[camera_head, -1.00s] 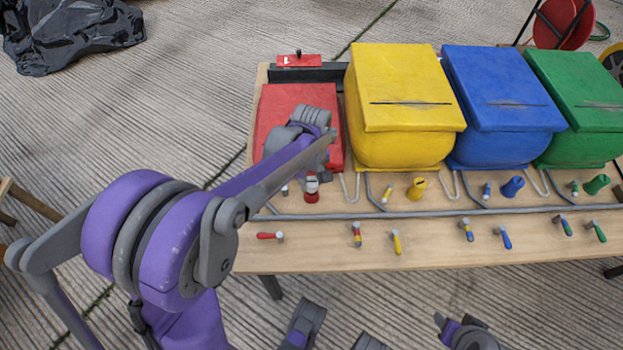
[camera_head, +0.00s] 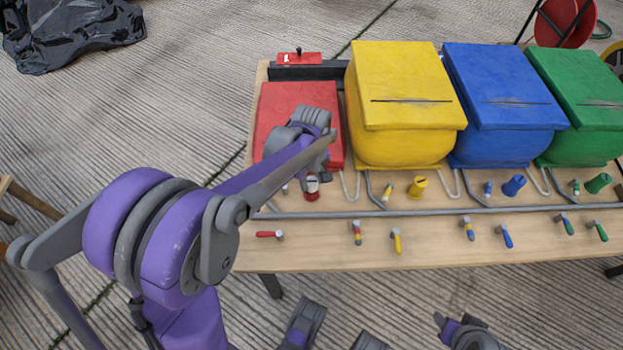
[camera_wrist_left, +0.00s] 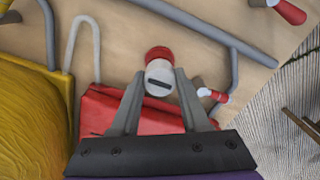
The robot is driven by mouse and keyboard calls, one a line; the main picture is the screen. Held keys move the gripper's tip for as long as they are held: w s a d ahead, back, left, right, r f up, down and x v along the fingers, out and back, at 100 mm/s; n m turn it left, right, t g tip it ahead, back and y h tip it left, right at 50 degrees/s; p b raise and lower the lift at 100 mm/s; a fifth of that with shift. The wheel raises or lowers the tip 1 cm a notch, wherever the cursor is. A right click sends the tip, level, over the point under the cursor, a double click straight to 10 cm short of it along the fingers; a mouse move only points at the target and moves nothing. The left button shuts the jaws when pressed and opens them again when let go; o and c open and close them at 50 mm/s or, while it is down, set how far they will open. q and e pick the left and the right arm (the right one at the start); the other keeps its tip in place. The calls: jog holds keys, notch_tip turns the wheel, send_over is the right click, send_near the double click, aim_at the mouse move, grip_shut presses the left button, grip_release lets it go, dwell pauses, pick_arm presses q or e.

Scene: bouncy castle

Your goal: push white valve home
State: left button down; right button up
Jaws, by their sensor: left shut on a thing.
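The white valve (camera_wrist_left: 159,80) is a short white cylinder with a dark slot across its end face. It sits in a red collar (camera_wrist_left: 158,53) at the table's piping. In the head view the valve (camera_head: 312,184) shows just in front of the red box, partly covered by my gripper. My left gripper (camera_wrist_left: 160,88) has one finger on each side of the valve and is shut on it. In the head view the left gripper (camera_head: 318,174) reaches down over the red box's front edge. How deep the valve sits in the collar is hard to tell.
A red box (camera_head: 290,105) lies behind the valve. Yellow (camera_head: 405,90), blue (camera_head: 505,90) and green (camera_head: 580,90) boxes stand to the right. A grey pipe (camera_head: 340,215) runs along the table (camera_head: 330,255), with several small coloured levers in front.

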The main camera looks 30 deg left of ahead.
pick_arm(q)
jog(key=shift+f, duration=0.5)
jog(key=shift+c, duration=1.6)
grip_release()
pick_arm(e)
jog(key=shift+f, duration=0.3)
pick_arm(q)
jog(key=shift+r, duration=0.1)
notch_tip(320, 180, up, 11)
jog(key=p, duration=0.2)
pick_arm(e)
notch_tip(320, 180, up, 3)
jog(key=shift+r, duration=0.15)
pick_arm(q)
jog(key=s+d+f+m+t, duration=0.25)
jog(key=s+m, duration=0.35)
jog(key=s, duration=0.3)
jog(key=s+d+f+m+t, duration=0.1)
jog(key=s+d+m+t, duration=0.1)
jog(key=s+d+m, duration=0.45)
notch_tip(320, 180, up, 16)
jog(key=a+p, duration=0.2)
jog(key=p, duration=1.3)
jog(key=shift+r+n+t, duration=0.2)
jog(key=shift+n+t, duration=0.25)
pick_arm(e)
notch_tip(320, 180, up, 16)
jog(key=w, duration=0.2)
jog(key=shift+t, duration=0.4)
